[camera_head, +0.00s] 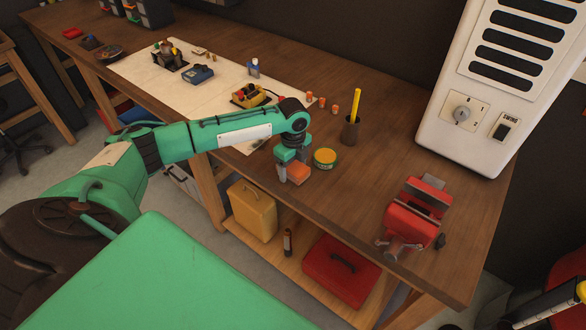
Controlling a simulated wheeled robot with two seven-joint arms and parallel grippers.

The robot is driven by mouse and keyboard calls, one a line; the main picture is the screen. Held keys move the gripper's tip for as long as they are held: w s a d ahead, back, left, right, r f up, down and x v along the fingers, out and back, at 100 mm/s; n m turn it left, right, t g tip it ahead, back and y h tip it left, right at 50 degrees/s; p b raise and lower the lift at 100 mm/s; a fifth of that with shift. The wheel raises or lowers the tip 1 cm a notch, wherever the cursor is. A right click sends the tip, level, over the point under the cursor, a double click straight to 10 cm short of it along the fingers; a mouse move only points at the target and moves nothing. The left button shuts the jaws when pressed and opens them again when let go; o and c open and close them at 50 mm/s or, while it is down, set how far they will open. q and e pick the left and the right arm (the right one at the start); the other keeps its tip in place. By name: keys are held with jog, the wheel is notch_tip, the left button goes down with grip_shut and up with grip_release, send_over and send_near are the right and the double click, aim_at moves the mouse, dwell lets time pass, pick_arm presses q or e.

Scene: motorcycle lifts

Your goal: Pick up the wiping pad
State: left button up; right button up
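The wiping pad appears to be the small orange block (299,173) at the front edge of the workbench (350,195). My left gripper (291,163) points down right at the pad, with its two fingers apart. One finger is at the pad's left side and the other is behind it. The fingers hide part of the pad, and I cannot tell whether they touch it. My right gripper is not in view.
A round tin with a yellow top (325,157) stands just right of the gripper. A cup with a yellow stick (350,130) is behind it. A red vise (415,215) and a white heater-like unit (480,120) are at the right. Bare bench lies between tin and vise.

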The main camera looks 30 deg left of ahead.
aim_at(293, 165)
pick_arm(q)
jog(key=c, duration=0.7)
jog(key=shift+c, duration=0.3)
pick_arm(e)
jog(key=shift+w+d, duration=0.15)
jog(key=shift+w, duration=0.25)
pick_arm(q)
jog(key=shift+r, duration=0.1)
